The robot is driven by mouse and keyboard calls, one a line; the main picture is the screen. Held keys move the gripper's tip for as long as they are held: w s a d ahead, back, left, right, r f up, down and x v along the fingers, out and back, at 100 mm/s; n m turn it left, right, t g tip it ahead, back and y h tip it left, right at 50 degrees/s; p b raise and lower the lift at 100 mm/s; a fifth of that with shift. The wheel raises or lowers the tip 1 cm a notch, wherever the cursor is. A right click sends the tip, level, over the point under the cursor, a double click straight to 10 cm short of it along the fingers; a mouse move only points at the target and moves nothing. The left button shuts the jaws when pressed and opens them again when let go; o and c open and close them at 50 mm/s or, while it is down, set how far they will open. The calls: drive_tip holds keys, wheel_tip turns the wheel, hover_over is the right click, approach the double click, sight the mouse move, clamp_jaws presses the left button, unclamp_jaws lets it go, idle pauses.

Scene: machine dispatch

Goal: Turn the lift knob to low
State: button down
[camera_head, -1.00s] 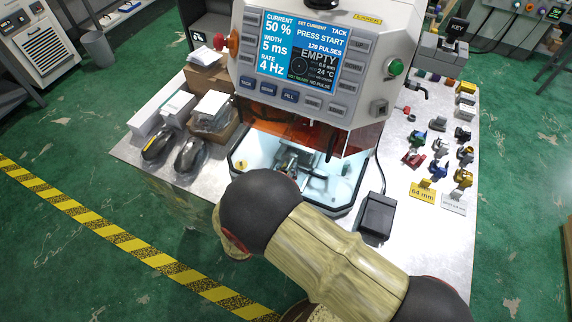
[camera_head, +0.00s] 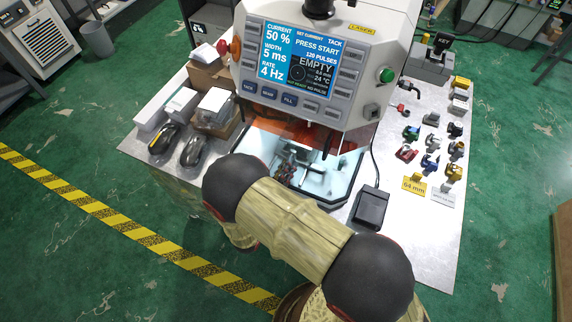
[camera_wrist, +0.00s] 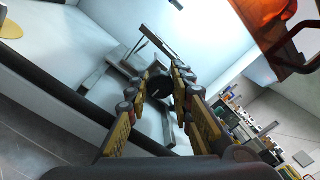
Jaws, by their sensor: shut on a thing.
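The lift knob (camera_wrist: 153,84) is a dark, round knob seen in the wrist view between my fingertips. My gripper (camera_wrist: 161,76) reaches into the lit work chamber and is shut on the knob, with one finger on each side. The knob's marking and its low position cannot be read. In the head view, my gripper (camera_head: 286,173) is small at the metal fixture (camera_head: 312,172) inside the chamber, and my arm hides part of the chamber's front left. The knob itself cannot be made out there.
The laser welder's panel (camera_head: 300,65) hangs above the chamber and reads "EMPTY". An orange shield (camera_head: 290,125) hangs over the opening. A black pedal-like box (camera_head: 370,207) stands to the right. Boxes and two dark mouse-shaped items stand left; several coloured clamps stand right.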

idle(0.4)
drive_tip(key=c, duration=1.6)
unclamp_jaws()
drive_tip(key=shift+o, duration=0.2)
drive_tip(key=shift+s, duration=0.1)
drive_tip(key=v, duration=1.2)
drive_tip(key=shift+a, duration=0.1)
